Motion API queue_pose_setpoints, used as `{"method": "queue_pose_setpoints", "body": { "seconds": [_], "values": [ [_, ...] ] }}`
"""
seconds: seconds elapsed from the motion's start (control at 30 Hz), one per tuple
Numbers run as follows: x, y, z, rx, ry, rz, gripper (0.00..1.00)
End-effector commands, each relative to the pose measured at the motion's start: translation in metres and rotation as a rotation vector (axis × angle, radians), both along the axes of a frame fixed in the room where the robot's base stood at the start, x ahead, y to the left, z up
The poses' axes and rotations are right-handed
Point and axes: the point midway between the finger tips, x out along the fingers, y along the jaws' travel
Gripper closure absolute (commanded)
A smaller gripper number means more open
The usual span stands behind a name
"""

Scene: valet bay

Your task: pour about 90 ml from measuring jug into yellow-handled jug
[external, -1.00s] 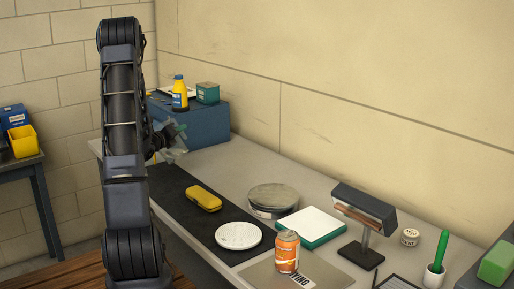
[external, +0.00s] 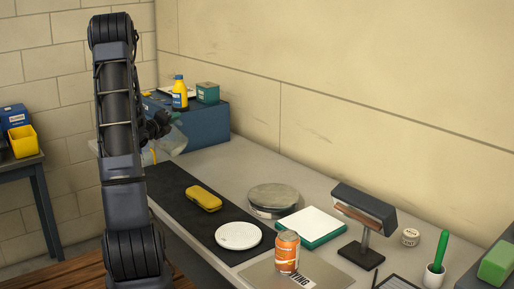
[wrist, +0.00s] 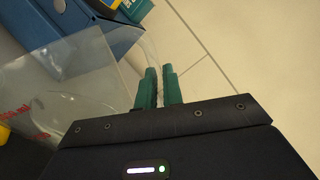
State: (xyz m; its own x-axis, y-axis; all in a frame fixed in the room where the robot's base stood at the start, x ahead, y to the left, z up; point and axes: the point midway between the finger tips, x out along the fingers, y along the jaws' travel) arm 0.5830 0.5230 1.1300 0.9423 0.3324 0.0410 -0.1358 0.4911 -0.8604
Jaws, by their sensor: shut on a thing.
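My gripper (wrist: 161,88) is shut on the measuring jug (wrist: 92,62), a clear vessel with red markings to the left of the green fingertips in the wrist view. In the external view the jug (external: 173,143) is held in the air by the far end of the table and looks tilted. My arm partly hides this area. A small yellow piece (external: 153,155), perhaps the handle of the yellow-handled jug, shows just below and left of it. A yellow patch (wrist: 4,133) is at the left edge of the wrist view. The liquid level cannot be made out.
A blue box (external: 207,126) behind the jug carries a yellow bottle (external: 180,95) and a green box (external: 207,93). On the table are a yellow case (external: 204,198), a white disc (external: 238,236), a round tin (external: 273,197), an orange can (external: 287,252) and a lamp (external: 364,210).

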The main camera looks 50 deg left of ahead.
Motion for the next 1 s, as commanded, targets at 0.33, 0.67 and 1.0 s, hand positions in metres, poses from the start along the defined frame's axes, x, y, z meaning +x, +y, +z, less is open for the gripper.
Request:
{"method": "queue_pose_setpoints", "body": {
  "seconds": [0.33, 0.67, 1.0],
  "values": [
    [-0.001, 0.004, 0.005, -0.031, -0.013, 0.000, 1.00],
    [-0.003, 0.007, 0.009, -0.058, -0.022, 0.000, 1.00],
    [-0.004, 0.010, 0.013, -0.085, -0.032, 0.000, 1.00]
  ]
}}
